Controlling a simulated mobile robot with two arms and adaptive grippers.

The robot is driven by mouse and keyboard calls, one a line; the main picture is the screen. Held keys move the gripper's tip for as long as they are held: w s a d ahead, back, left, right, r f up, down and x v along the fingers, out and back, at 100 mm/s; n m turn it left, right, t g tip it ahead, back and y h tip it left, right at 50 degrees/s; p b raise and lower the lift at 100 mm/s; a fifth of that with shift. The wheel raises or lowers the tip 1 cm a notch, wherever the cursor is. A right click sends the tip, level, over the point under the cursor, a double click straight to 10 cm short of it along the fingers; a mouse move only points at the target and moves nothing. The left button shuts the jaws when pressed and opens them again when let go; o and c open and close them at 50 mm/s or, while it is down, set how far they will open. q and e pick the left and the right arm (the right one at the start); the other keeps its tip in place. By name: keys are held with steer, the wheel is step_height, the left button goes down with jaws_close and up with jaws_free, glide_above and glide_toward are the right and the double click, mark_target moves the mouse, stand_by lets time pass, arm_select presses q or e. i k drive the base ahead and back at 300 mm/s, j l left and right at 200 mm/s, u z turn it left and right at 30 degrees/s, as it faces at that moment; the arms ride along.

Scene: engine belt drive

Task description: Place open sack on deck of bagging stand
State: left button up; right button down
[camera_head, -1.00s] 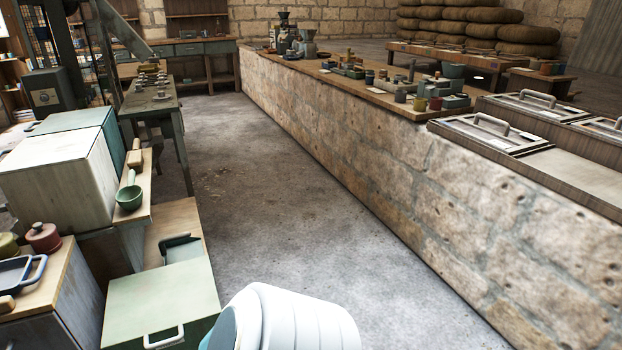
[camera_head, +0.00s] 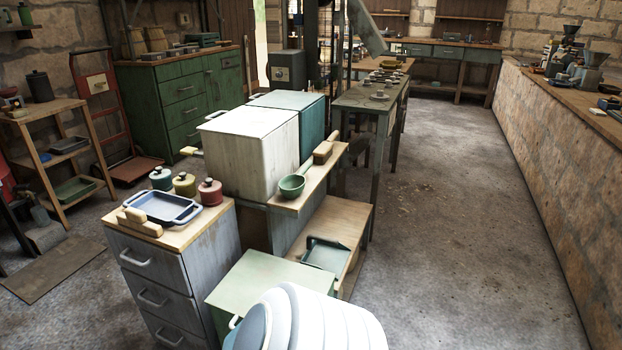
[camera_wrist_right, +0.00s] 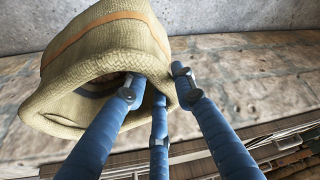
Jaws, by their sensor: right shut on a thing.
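The open sack (camera_wrist_right: 112,48), tan woven cloth with an orange-brown band, shows in the right wrist view. Its mouth faces the camera and its inside is dark. My right gripper (camera_wrist_right: 156,88) is shut on the sack's rim: two blue fingers reach into the mouth and one lies outside at the right. The sack hangs clear of the floor. The sack and right gripper are not visible in the head view. My left gripper is in neither view. I cannot tell for certain which piece of furniture is the bagging stand.
A drawer cabinet (camera_head: 160,275) with a blue tray and small jars stands in front of pale bins (camera_head: 250,150). A wooden stand (camera_head: 350,215) is beside them. A green cabinet (camera_head: 185,100) stands behind. The floor (camera_head: 450,220) is clear up to the stone counter (camera_head: 550,150).

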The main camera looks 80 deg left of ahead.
mark_target(352, 215)
steer(key=i+u, duration=0.3)
steer(key=u, duration=0.15)
steer(key=i+u, duration=0.25)
steer(key=u, duration=0.15)
steer(key=i+l+u, duration=0.1)
steer(key=i+u, duration=0.2)
steer(key=u, duration=0.15)
steer(key=i+l+u, duration=0.25)
steer(key=u, duration=0.15)
steer(key=i+u, duration=0.25)
steer(key=u, duration=0.15)
steer(key=i+u, duration=0.4)
steer(key=i+l+u, duration=0.1)
steer(key=u, duration=0.3)
steer(key=i+l+u, duration=0.35)
steer(key=k+j, duration=0.05)
steer(key=k, duration=0.05)
